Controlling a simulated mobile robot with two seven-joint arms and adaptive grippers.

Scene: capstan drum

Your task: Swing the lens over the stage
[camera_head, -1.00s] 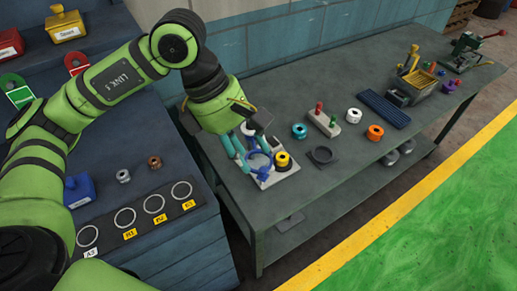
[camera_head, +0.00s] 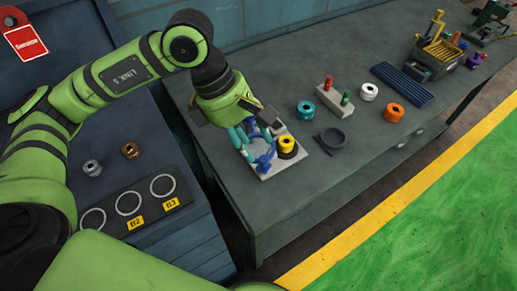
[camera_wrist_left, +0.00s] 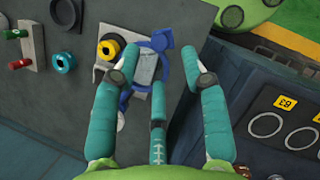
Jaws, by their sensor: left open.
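The lens is a blue ring with a blue tab (camera_head: 265,161), low over a light grey base plate (camera_head: 290,166); it also shows in the left wrist view (camera_wrist_left: 160,34). A yellow spool (camera_head: 287,143) sits on a dark round stage (camera_head: 287,154) beside the ring, to its right in the head view; the ring is not over it. My left gripper (camera_head: 249,146) is open above the ring, hiding part of it in the head view. In the left wrist view its teal fingers (camera_wrist_left: 160,72) are spread around the ring's near side. Contact cannot be told. My right gripper is not in view.
A dark ring-shaped piece (camera_head: 334,138), a teal spool (camera_head: 305,110), a block with red and green pegs (camera_head: 334,96), and orange (camera_head: 394,113) and white spools (camera_head: 369,91) stand to the right. The bench front (camera_head: 300,195) is clear. A blue cabinet (camera_head: 185,235) stands left.

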